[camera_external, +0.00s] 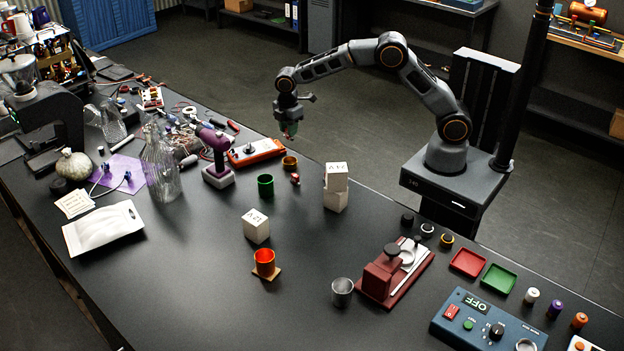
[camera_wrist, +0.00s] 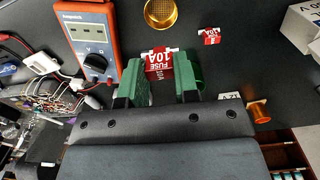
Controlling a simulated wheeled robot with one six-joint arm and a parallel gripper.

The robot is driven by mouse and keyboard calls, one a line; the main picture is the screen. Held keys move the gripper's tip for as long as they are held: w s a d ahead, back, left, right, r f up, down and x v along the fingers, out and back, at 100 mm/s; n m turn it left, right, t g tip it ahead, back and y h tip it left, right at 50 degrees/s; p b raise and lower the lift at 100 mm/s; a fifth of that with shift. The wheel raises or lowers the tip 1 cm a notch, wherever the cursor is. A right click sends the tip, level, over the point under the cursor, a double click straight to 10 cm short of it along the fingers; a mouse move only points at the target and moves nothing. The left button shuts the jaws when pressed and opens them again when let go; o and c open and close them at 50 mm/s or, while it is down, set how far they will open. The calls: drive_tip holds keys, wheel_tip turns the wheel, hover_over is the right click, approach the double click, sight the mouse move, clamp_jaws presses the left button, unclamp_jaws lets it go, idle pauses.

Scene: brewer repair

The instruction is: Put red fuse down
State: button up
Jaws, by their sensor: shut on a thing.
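My gripper (camera_external: 289,128) hangs above the dark bench, near its far edge and over the orange multimeter's right end in the outside view. In the wrist view its green jaws (camera_wrist: 159,82) are shut on a red fuse (camera_wrist: 158,66) marked "FUSE 10A", which is held between the tips. A second, similar red fuse (camera_wrist: 209,36) lies on the bench; it also shows in the outside view (camera_external: 295,178), between the brass cup and the stacked white blocks. The held fuse is too small to make out clearly in the outside view.
The orange multimeter (camera_external: 255,152), brass cup (camera_external: 290,162), green cup (camera_external: 265,186) and stacked white blocks (camera_external: 336,178) stand close by. Red (camera_external: 468,262) and green (camera_external: 498,279) trays lie at the right.

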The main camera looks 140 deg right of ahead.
drive_tip(key=shift+f+n, duration=0.3)
drive_tip(key=shift+f, duration=0.05)
drive_tip(key=shift+f+b, duration=3.5)
drive_tip(key=shift+f, duration=1.75)
drive_tip(key=o, duration=1)
drive_tip(key=shift+r, duration=0.1)
wheel_tip(320, 180, up, 7)
drive_tip(key=p, duration=0.4)
drive_tip(key=shift+p, duration=0.3)
drive_tip(key=shift+a, duration=0.1)
